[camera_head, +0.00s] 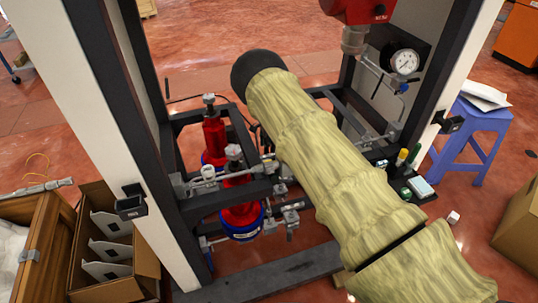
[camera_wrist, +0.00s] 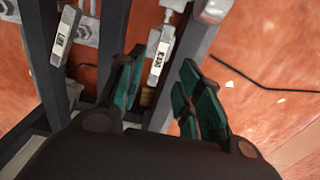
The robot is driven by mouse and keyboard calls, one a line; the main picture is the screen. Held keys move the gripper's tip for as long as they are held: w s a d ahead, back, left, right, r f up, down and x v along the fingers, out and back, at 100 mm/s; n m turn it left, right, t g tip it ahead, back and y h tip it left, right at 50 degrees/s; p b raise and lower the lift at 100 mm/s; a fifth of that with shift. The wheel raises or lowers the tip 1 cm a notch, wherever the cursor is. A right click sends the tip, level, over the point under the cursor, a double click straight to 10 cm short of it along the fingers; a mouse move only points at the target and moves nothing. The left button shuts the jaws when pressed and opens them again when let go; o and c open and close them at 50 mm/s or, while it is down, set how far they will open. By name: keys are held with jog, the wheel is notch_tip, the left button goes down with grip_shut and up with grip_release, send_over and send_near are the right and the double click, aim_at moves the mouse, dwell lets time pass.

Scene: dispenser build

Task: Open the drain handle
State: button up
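In the wrist view my gripper (camera_wrist: 163,85) is open, its green-padded fingers spread apart. A grey metal handle with a white label (camera_wrist: 158,62) shows between the fingers, nearer the left one. Its label is too blurred to read surely, so I cannot tell whether it is the drain handle. I see no grip on it. Another labelled handle (camera_wrist: 66,30) stands to the left, outside the fingers. In the head view my sleeved arm reaches over the dispenser frame and hides my gripper and these handles.
Two red cylinders (camera_head: 215,135) with blue bases and metal valves stand in the dark frame (camera_head: 232,200). A pressure gauge (camera_head: 405,61) is at the upper right. Pale posts flank the frame. An open cardboard box (camera_head: 115,288) stands lower left, a blue stool (camera_head: 478,122) right.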

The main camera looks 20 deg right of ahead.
aim_at(268, 155)
jog(key=shift+f+b, duration=0.4)
jog(key=shift+f, duration=2.45)
jog(key=shift+c, duration=0.4)
jog(key=shift+d, duration=0.15)
grip_shut()
